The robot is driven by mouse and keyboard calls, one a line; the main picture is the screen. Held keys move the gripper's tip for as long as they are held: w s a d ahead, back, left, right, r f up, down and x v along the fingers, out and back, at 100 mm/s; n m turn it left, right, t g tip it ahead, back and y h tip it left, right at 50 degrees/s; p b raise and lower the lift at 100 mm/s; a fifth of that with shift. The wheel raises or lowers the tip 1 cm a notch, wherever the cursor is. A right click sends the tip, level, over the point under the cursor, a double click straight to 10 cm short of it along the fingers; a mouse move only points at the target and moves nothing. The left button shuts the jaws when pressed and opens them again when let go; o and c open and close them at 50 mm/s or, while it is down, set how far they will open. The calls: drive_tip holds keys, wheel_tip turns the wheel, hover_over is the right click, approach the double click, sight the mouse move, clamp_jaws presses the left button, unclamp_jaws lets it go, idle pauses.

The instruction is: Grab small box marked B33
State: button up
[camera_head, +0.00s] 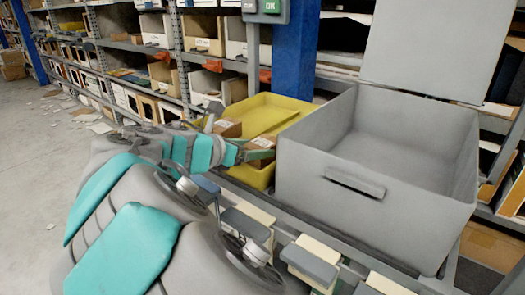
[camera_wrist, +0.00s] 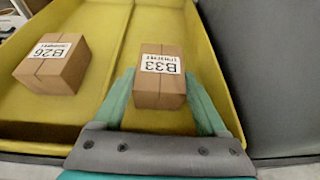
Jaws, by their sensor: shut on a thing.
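The small brown box marked B33 (camera_wrist: 160,88) is between the fingers of my gripper (camera_wrist: 163,100) in the wrist view. Its white label shows on top, upside down in the picture. My gripper is shut on this box, with a green finger along each side. In the head view the box (camera_head: 262,144) shows at the end of my arm, partly hidden by the gripper. It is at the yellow tray (camera_head: 287,103); I cannot tell whether it touches the tray floor.
Another brown box, marked B26 (camera_wrist: 54,62), lies left of B33 in the yellow tray. A large open grey bin (camera_head: 375,180) stands right beside the tray and looks empty. Shelf racks with files (camera_head: 135,50) stand behind. Papers lie on the floor at left.

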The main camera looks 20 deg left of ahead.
drive_tip(key=c, duration=0.8)
drive_tip(key=shift+o, duration=0.2)
